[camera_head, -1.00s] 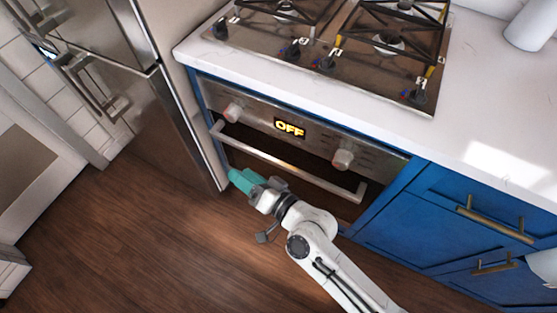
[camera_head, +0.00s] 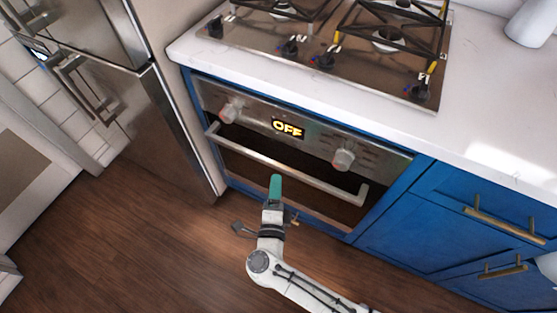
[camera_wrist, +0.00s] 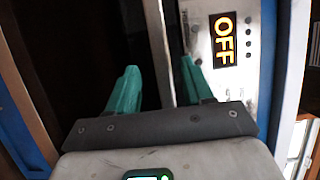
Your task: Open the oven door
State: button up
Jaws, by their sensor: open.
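The oven (camera_head: 325,137) sits under the counter, with a lit "OFF" display. Its dark door (camera_head: 232,163) looks shut. A silver handle bar (camera_head: 310,175) runs across the door. My gripper (camera_head: 275,180) is open and empty, with its teal fingertips just below the middle of the bar in the head view. In the wrist view, the handle bar (camera_wrist: 158,45) runs between the two fingers (camera_wrist: 160,85), seen lengthwise. I cannot tell whether the fingertips reach around it or touch it.
The steel fridge (camera_head: 160,120) stands left of the oven. Blue drawers (camera_head: 410,225) with brass handles are to the right. The gas hob (camera_head: 350,75) and white counter (camera_head: 480,110) are above. The wood floor (camera_head: 130,245) in front is clear.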

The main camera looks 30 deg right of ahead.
aim_at(278, 169)
jog(key=b+x, duration=0.1)
jog(key=x, duration=0.8)
jog(key=shift+w, duration=0.1)
grip_shut()
dwell(0.4)
